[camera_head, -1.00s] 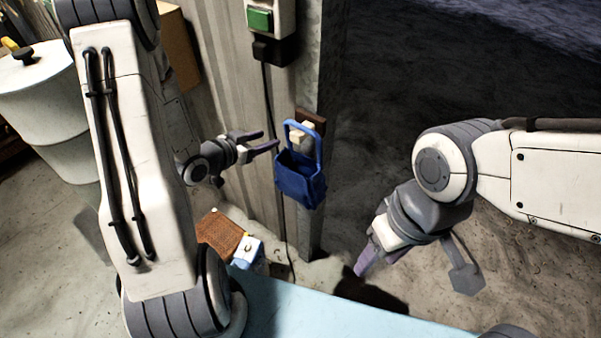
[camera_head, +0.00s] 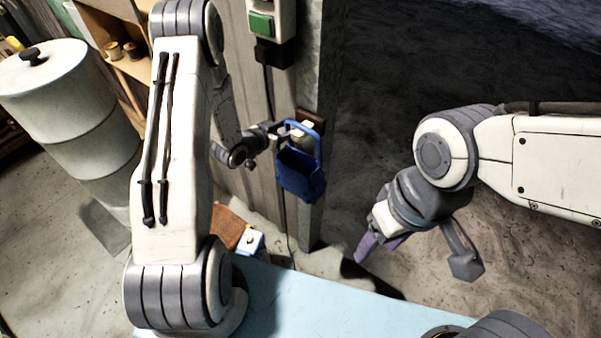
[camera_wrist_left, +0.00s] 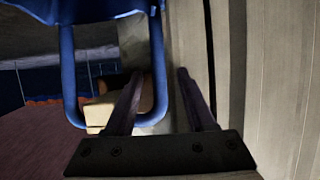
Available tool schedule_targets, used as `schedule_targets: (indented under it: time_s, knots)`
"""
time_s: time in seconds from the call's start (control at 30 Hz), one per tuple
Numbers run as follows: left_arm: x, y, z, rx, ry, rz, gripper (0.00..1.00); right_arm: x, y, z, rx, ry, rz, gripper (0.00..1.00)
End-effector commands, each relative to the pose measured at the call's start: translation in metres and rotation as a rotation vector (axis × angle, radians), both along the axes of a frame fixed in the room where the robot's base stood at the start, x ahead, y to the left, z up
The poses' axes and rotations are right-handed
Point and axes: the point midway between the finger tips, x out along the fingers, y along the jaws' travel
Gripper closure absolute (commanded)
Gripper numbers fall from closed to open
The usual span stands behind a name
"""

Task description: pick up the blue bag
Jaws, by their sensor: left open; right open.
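The blue bag (camera_head: 300,175) hangs upright by its looped handle at a post, below a small brown block. My left gripper (camera_head: 291,129) is open at the handle, coming from the left; the bag partly hides its fingers. In the left wrist view the bag (camera_wrist_left: 95,10) is at the top edge, and one side bar of its handle shows between the two open fingers (camera_wrist_left: 160,82). I cannot tell whether they touch it. My right gripper (camera_head: 374,247) is open and empty, low and to the right of the bag.
A white drum (camera_head: 75,110) and shelf (camera_head: 125,65) stand left.

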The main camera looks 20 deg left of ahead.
Motion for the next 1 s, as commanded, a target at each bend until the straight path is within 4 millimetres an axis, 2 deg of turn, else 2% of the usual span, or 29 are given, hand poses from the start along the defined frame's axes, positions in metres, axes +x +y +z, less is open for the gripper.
schedule_targets:
  time_s: [0.1,0.13,0.27,1.0]
  knots:
    - [-0.0001,0.0001,-0.0003,0.0,0.0,0.0,0.45,-0.0001,0.0,-0.0006,0.0,0.0,0.0,0.43]
    - [-0.0002,0.0002,-0.0002,0.0,0.0,0.0,0.49,-0.0001,0.0,-0.0007,0.0,0.0,0.0,0.43]
    - [-0.0002,0.0004,-0.0001,0.0,0.0,0.001,0.99,-0.0001,0.0,-0.0006,0.0,0.0,0.0,0.43]
    - [-0.0002,0.0006,0.0005,0.001,-0.001,0.001,1.0,-0.0001,0.0,-0.0005,0.0,0.0,0.0,0.43]
